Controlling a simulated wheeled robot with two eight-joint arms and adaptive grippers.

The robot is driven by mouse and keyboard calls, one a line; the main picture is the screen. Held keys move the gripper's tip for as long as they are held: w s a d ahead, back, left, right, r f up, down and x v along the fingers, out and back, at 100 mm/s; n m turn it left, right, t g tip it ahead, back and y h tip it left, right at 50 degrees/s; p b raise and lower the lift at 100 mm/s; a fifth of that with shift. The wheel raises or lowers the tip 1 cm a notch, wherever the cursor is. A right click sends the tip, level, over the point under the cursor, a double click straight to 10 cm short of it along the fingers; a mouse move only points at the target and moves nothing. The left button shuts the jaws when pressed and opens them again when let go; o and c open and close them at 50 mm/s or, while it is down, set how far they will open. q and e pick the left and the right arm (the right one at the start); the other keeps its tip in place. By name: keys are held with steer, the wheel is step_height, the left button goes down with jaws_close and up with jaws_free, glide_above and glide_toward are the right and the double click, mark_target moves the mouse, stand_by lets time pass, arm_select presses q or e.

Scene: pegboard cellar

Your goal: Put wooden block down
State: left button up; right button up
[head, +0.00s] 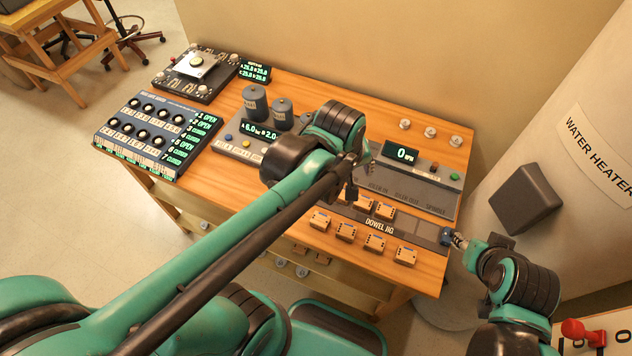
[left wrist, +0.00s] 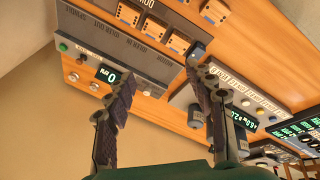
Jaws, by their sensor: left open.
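Several small wooden blocks stand on the bench. Some, such as this wooden block (head: 375,243), line the front edge before the dark strip marked DOWEL JIG (head: 425,233). Others, such as this wooden block (head: 385,211), stand behind the strip. My left gripper (head: 355,180) hangs over the bench just behind that rear group, its tips partly hidden by my arm. In the left wrist view its fingers (left wrist: 162,78) are apart with nothing between them, and a wooden block (left wrist: 180,43) shows beyond.
A grey panel with a green "0" display (head: 405,154) stands behind the jig. Grey-blue cylinders (head: 256,102) and a switch box (head: 158,130) stand left. A water heater (head: 590,150) is close on the right. Bare wood (head: 310,90) shows at the back.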

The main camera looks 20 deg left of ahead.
arm_select(q)
steer(key=s+a+m+t, duration=0.3)
steer(key=s+a+m, duration=0.3)
steer(key=m, duration=0.2)
steer(key=shift+a+y, duration=0.25)
steer(key=shift+y, duration=0.05)
steer(key=shift+f, duration=0.1)
